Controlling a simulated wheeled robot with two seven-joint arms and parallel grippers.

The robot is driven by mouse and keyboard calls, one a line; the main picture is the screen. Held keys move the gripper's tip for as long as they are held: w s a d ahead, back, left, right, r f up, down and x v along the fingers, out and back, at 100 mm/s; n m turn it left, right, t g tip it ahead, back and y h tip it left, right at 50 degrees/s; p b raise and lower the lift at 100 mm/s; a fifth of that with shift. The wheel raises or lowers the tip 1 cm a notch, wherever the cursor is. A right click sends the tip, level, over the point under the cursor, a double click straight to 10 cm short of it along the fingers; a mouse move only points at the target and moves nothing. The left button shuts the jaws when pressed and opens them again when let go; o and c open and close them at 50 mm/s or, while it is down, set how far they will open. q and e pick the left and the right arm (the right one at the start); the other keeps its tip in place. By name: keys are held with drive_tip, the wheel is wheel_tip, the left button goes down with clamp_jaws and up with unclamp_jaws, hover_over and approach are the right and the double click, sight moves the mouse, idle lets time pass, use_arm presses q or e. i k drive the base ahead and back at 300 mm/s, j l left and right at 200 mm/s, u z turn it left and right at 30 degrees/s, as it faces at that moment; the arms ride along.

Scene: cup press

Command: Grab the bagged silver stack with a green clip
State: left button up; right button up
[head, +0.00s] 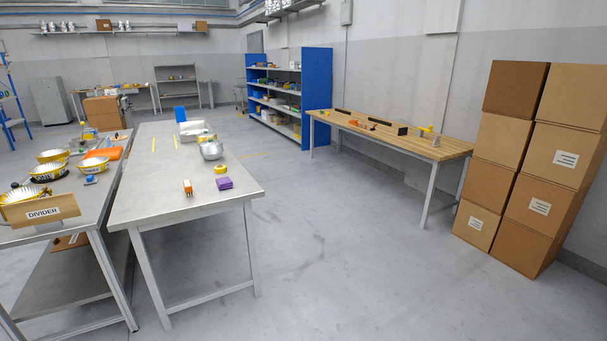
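Neither of my grippers shows in the head view. A rounded silver item (211,151) sits on the grey metal table (150,195), toward its far right side. A pale, whitish bundle (191,127) lies behind it on the same table. Either could be the bagged stack, but both are too small to tell. I cannot make out a green clip on either one.
A yellow roll (221,169), a purple stack (224,183) and a small orange-and-white item (188,188) lie near the table's right edge. The left table holds yellow-banded pans (94,166) and a divider sign (42,212). Stacked boxes (541,150) stand right. The middle floor is clear.

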sight(211, 150)
drive_tip(key=i+l+z, duration=0.15)
drive_tip(key=i+l, duration=0.15)
drive_tip(key=i, duration=1.35)
drive_tip(key=i+z, duration=0.15)
drive_tip(key=i, duration=1.55)
